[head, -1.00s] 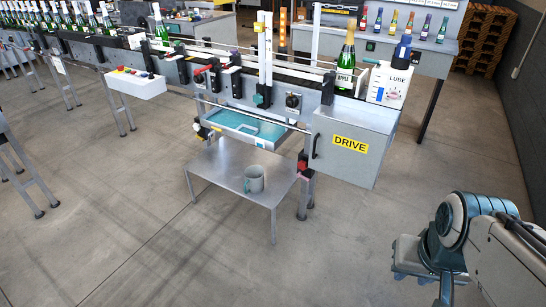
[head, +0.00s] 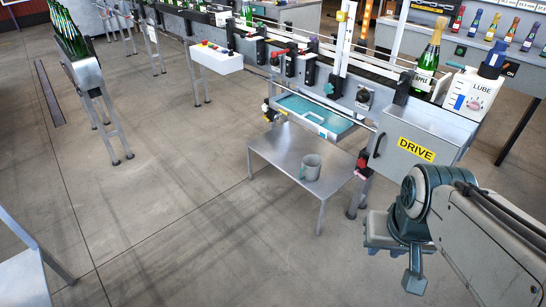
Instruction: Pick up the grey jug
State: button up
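The grey jug (head: 312,168) stands upright on a low metal table (head: 275,150) below the conveyor line, near the table's right side. Its handle is on the left side, toward the viewer. My gripper (head: 400,268) is at the lower right, in front of the drive box and apart from the jug. It points down and nothing shows in it. The angle does not show whether its fingers are apart.
The conveyor (head: 300,55) runs behind the table, with a blue tray (head: 318,115) under it. The grey DRIVE box (head: 425,135) juts out right of the table. A green bottle (head: 430,62) and a white LUBE container (head: 470,95) stand above it. The floor in front is clear.

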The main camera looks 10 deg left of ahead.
aim_at(309, 172)
jog(key=u, duration=0.95)
jog(key=i, duration=3.95)
jog(key=z, duration=3.95)
